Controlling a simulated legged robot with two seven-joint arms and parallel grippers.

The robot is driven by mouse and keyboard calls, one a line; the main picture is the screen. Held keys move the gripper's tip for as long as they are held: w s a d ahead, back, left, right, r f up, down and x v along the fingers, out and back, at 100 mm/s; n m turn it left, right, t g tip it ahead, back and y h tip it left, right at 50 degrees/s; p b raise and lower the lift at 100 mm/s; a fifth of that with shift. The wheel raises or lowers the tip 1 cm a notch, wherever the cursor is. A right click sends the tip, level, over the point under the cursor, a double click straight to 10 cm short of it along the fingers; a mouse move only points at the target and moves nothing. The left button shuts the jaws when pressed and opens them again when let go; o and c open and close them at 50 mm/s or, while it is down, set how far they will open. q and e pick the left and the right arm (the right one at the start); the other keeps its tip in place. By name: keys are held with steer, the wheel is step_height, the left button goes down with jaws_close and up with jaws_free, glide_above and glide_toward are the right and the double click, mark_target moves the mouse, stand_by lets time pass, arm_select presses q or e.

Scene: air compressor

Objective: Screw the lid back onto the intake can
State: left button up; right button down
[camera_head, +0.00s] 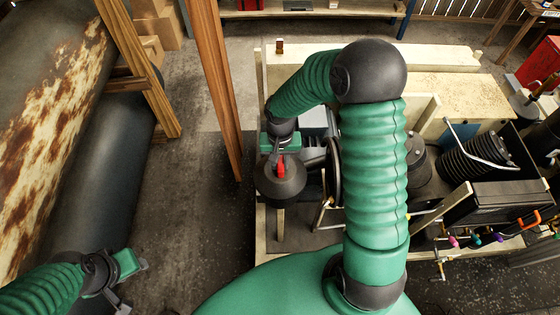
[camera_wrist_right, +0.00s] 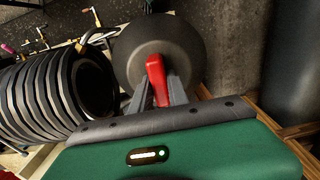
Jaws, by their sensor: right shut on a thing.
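A dark grey round lid (camera_head: 283,188) with a red handle (camera_head: 281,167) on top is at the left end of the compressor in the head view. The lid (camera_wrist_right: 185,50) and red handle (camera_wrist_right: 156,82) also show in the right wrist view. My right gripper (camera_head: 280,152) comes from above; its two fingers close on the handle, one on each side, in the wrist view (camera_wrist_right: 158,92). The lid hides what is under it, so I cannot tell the intake can apart or whether the lid sits on it. My left gripper (camera_head: 132,284) is at the lower left, fingers apart and empty.
The compressor's wooden frame (camera_head: 468,58) surrounds the machine. A black pulley (camera_head: 334,170) stands close right of the lid; a ribbed cylinder (camera_wrist_right: 55,92) shows beside it in the wrist view.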

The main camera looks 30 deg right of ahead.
arm_select(q)
steer(key=shift+a, duration=0.2)
arm_select(e)
steer(key=shift+a, duration=0.15)
arm_select(q)
steer(key=shift+d+r, duration=0.1)
steer(key=shift+r, duration=0.05)
arm_select(e)
steer(key=shift+w+d+r, duration=0.1)
steer(key=shift+d+r, duration=0.1)
steer(key=c, duration=1.5)
jaws_free()
steer(key=o, duration=0.3)
arm_select(q)
steer(key=shift+a, duration=0.3)
arm_select(e)
steer(key=shift+a, duration=0.2)
arm_select(q)
steer(key=shift+s+d, duration=0.15)
steer(key=shift+d, duration=0.05)
arm_select(e)
steer(key=shift+s+d+f, duration=0.1)
steer(key=shift+s+d, duration=0.05)
steer(key=shift+s, duration=0.05)
